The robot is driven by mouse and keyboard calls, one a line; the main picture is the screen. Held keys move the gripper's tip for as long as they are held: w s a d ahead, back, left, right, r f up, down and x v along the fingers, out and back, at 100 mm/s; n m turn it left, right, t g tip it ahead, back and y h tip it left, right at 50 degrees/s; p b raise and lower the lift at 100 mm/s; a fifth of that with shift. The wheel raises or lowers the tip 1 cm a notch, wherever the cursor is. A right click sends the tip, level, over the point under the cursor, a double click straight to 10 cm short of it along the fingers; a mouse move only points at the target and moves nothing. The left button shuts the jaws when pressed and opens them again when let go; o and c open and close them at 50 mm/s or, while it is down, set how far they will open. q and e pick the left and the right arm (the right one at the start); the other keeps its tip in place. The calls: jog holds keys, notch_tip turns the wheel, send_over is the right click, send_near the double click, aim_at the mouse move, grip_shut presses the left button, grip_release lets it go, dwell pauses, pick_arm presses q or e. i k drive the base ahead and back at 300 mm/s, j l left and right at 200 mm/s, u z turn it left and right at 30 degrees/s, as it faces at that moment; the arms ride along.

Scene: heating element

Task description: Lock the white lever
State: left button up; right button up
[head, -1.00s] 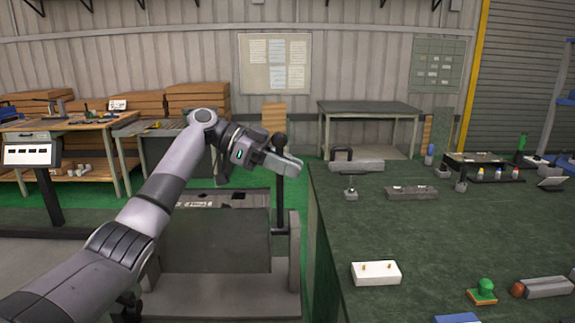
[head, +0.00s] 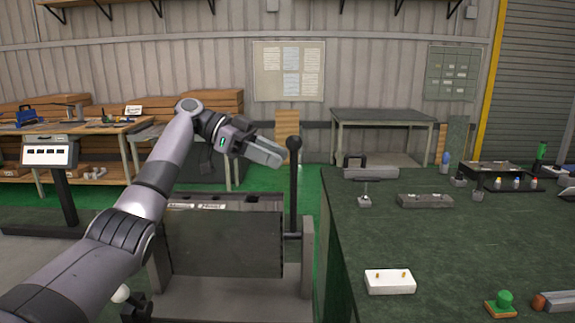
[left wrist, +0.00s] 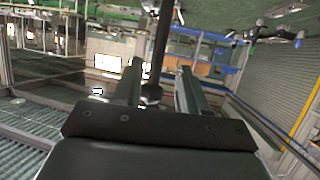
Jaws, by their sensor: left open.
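A white ball knob (head: 121,294), which looks like the white lever's end, shows at the lower left of the grey machine (head: 225,243). My own arm hides part of that area. A black lever (head: 294,190) with a ball top stands upright at the machine's right side. My left gripper (head: 274,157) is above the machine, its tips just left of the black lever, below its ball. In the left wrist view the left gripper (left wrist: 160,85) has its fingers apart, with a dark rod (left wrist: 161,45) showing in the gap. Whether the rod is between or beyond the tips is unclear. My right gripper is out of view.
A panel on a post (head: 49,152) and a workbench (head: 90,129) stand at the left. Open floor lies behind the machine.

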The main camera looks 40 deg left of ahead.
aim_at(130, 300)
jog(key=k+l, duration=0.15)
jog(key=k, duration=0.35)
jog(key=k+l, duration=0.15)
jog(key=k, duration=0.35)
jog(key=k+l, duration=0.15)
jog(key=k, duration=0.3)
